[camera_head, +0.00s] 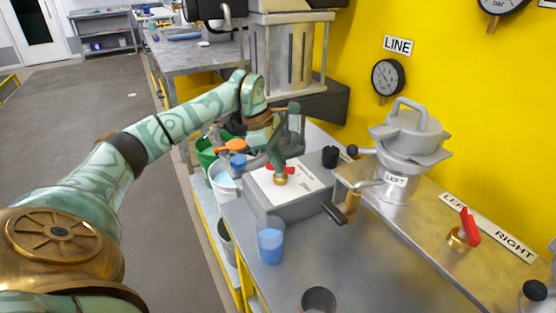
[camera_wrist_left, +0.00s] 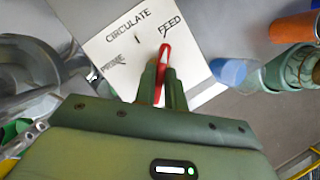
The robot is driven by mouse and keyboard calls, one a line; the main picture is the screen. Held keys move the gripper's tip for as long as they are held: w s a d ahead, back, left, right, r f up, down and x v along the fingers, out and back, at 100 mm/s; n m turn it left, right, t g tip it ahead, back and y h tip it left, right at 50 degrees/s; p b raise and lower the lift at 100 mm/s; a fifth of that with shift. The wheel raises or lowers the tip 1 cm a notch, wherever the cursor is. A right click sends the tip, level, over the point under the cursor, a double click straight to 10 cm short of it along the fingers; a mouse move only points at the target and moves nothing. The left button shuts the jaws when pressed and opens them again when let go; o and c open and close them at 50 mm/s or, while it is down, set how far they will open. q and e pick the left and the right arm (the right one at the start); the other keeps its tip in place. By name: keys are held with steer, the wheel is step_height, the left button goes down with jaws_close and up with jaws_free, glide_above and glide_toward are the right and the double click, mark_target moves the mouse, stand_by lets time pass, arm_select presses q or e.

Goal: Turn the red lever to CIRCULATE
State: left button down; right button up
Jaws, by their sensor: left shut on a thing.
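The red lever (camera_wrist_left: 164,62) is between the fingers of my left gripper (camera_wrist_left: 163,82), which is shut on it. In the left wrist view the lever's visible end lies just below the word FEED, to the right of CIRCULATE. The white label plate (camera_wrist_left: 100,45) also carries a word at its left that looks like PRIME. In the head view my left gripper (camera_head: 280,162) is over the grey box (camera_head: 292,210), above the lever's brass hub (camera_head: 281,180). The fingers cover much of the lever. My right gripper is not in view.
A blue cup (camera_head: 270,246) stands in front of the box, and a metal cup (camera_head: 318,300) is nearer. A black-ended handle (camera_head: 342,208) juts out beside the box. Buckets (camera_head: 222,182) stand behind left. Another red lever (camera_head: 470,226) is on the right bench.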

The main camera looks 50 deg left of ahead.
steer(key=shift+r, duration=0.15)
arm_select(q)
steer(key=shift+s+r+n+t+p, duration=0.1)
steer(key=shift+r+n+t+p, duration=0.2)
steer(key=shift+n+p, duration=0.6)
steer(key=shift+n+t+y+p, duration=0.3)
steer(key=shift+n+y+p, duration=0.2)
steer(key=shift+n+p, duration=0.7)
steer(key=n+y+p, duration=0.1)
steer(key=n+p, duration=0.1)
steer(key=shift+d+n+t+p, duration=0.15)
steer(key=shift+n+t+p, duration=0.15)
steer(key=shift+t+p, duration=0.1)
steer(key=shift+f+n+y+p, duration=0.2)
steer(key=shift+n+y+p, duration=0.1)
steer(key=shift+n+p, duration=0.55)
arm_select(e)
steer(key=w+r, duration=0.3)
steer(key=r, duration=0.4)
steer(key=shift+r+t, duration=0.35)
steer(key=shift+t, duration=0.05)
arm_select(q)
steer(key=shift+n, duration=0.25)
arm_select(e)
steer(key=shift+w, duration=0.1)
arm_select(q)
steer(key=c, duration=1.5)
jaws_free()
steer(key=shift+f, duration=0.1)
steer(key=shift+o, duration=0.2)
